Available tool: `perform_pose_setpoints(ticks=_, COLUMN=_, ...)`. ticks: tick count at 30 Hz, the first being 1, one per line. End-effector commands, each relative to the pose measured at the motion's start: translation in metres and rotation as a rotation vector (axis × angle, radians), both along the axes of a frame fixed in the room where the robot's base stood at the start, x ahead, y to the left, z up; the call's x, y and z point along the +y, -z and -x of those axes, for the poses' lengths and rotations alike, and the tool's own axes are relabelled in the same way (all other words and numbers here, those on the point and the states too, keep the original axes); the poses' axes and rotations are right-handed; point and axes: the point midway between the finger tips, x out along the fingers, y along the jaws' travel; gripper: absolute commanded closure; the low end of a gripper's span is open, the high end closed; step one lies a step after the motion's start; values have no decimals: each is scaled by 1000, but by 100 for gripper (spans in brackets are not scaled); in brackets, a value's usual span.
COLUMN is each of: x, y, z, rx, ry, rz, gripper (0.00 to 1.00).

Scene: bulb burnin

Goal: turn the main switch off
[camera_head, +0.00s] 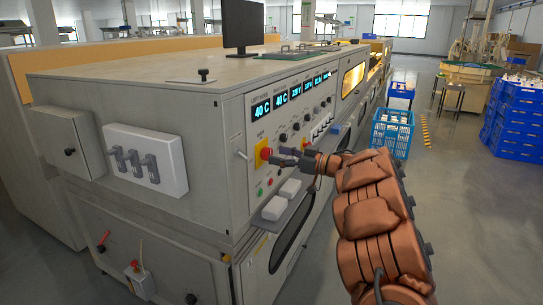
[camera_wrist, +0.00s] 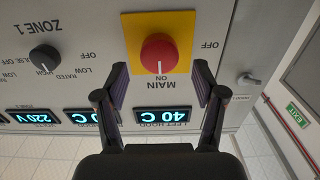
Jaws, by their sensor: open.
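The main switch (camera_head: 265,154) is a red round knob on a yellow plate on the front panel of the machine. The word OFF is printed to the right of the plate in that view. My gripper (camera_head: 283,156) is in front of the knob, pointing at the panel. In the wrist view, the two fingers of my gripper (camera_wrist: 160,72) are apart, one on each side of the knob, with clear gaps and nothing held.
Lit displays (camera_head: 283,99) and black dials sit on the same panel, with a ZONE 1 dial (camera_wrist: 45,59) near the switch. A small lever or handle (camera_head: 242,155) sticks out at the panel edge. Blue crates (camera_head: 392,137) stand on the floor to the right.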

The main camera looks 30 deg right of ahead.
Motion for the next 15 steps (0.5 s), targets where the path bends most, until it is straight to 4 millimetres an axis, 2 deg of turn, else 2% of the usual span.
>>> perform_pose_setpoints(ticks=6, x=13, y=1, z=-22, rx=-1, ry=2, rz=1, gripper=30)
perform_pose_setpoints(ticks=15, x=17, y=0, z=-29, rx=1, ry=4, rz=-1, gripper=30)
